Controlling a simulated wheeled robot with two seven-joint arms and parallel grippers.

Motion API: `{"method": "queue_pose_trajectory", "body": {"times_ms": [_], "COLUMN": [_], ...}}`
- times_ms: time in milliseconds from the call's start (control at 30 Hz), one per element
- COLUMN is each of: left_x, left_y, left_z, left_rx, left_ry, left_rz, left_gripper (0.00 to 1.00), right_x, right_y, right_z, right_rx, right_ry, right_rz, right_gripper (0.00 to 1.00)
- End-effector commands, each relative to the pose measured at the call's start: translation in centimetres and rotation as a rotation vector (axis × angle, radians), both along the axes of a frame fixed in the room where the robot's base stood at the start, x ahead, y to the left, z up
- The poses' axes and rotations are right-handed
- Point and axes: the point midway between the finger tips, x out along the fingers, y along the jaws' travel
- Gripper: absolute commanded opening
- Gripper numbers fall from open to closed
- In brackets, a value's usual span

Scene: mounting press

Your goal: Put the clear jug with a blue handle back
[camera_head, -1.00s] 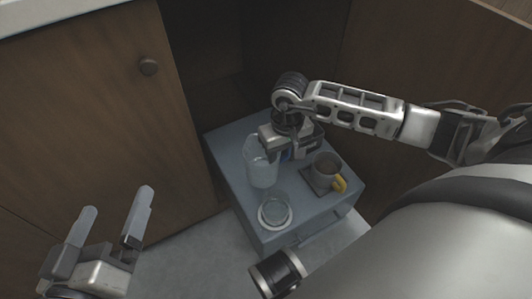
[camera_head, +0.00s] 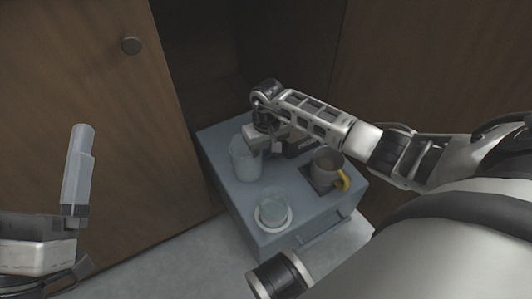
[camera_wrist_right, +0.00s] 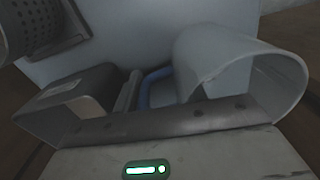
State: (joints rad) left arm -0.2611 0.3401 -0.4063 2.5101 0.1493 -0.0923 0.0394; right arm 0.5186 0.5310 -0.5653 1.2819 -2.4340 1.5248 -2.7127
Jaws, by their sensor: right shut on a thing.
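The clear jug (camera_head: 245,160) is upright at the left back part of a blue-grey drawer unit's top (camera_head: 232,128). I cannot tell if its base touches the top. My right gripper (camera_head: 264,141) is at its right side, shut on its handle. In the right wrist view the jug (camera_wrist_right: 235,75) is at the right and its blue handle (camera_wrist_right: 154,86) lies between the fingers.
A grey mug with a yellow handle (camera_head: 326,165) stands on a dark square mat (camera_head: 314,185) right of the jug. A glass dish (camera_head: 272,205) on a white round base is in front.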

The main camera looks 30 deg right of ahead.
Motion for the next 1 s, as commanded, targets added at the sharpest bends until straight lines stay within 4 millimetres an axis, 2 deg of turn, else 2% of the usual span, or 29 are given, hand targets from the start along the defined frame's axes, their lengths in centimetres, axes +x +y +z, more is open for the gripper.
{"method": "queue_pose_trajectory", "body": {"times_ms": [333, 367, 433, 800, 867, 1000], "left_x": [-0.1, -0.1, -0.1, -0.1, 0.1, 0.3], "left_y": [0.0, 0.0, 0.0, 0.0, 0.0, -0.1], "left_z": [0.4, 0.5, 0.6, 0.9, -0.1, -2.1], "left_rx": [0.009, 0.011, 0.012, 0.005, -0.01, -0.053], "left_ry": [-0.04, -0.049, -0.049, -0.032, 0.041, 0.228], "left_rz": [0.004, 0.004, 0.004, -0.004, -0.004, -0.018], "left_gripper": [1.0, 1.0, 1.0, 1.0, 1.0, 1.0], "right_x": [0.0, 0.0, 0.0, 0.0, 0.1, 0.1], "right_y": [0.0, 0.0, 0.0, 0.0, -0.1, -0.2], "right_z": [-0.2, -0.2, -0.2, 0.3, 1.0, 3.9], "right_rx": [0.0, -0.001, -0.001, 0.001, -0.001, -0.004], "right_ry": [-0.002, -0.001, -0.001, 0.0, -0.003, -0.005], "right_rz": [0.0, 0.0, -0.001, -0.001, 0.0, 0.001], "right_gripper": [0.07, 0.44, 0.63, 0.63, 0.63, 0.63]}}
